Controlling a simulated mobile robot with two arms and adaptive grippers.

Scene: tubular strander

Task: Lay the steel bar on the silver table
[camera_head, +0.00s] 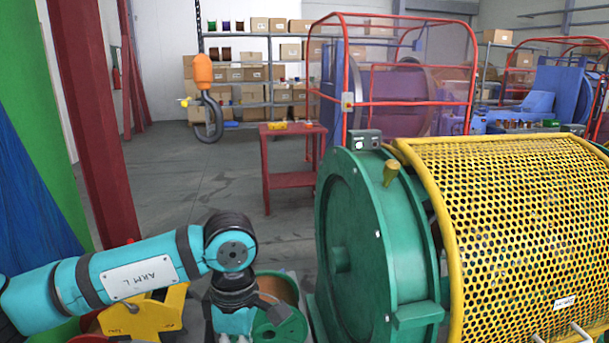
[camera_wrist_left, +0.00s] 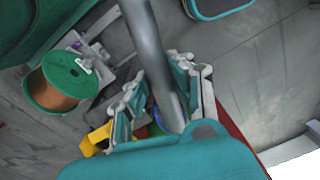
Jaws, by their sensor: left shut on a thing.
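The steel bar (camera_wrist_left: 148,38) is a grey round rod in the left wrist view. It runs from the top edge down between the fingers of my left gripper (camera_wrist_left: 168,92), which is shut on it. In the head view my left gripper (camera_head: 234,336) shows only partly at the bottom edge, pointing down beside the green machine; the bar is not visible there. I cannot make out a silver table in either view. My right gripper is not in view.
A green strander drum (camera_head: 360,250) with a yellow mesh guard (camera_head: 520,220) fills the right side. A copper spool (camera_wrist_left: 52,88) and a yellow stand (camera_head: 145,315) are near the gripper. A red table (camera_head: 290,180) stands behind, with clear floor before it.

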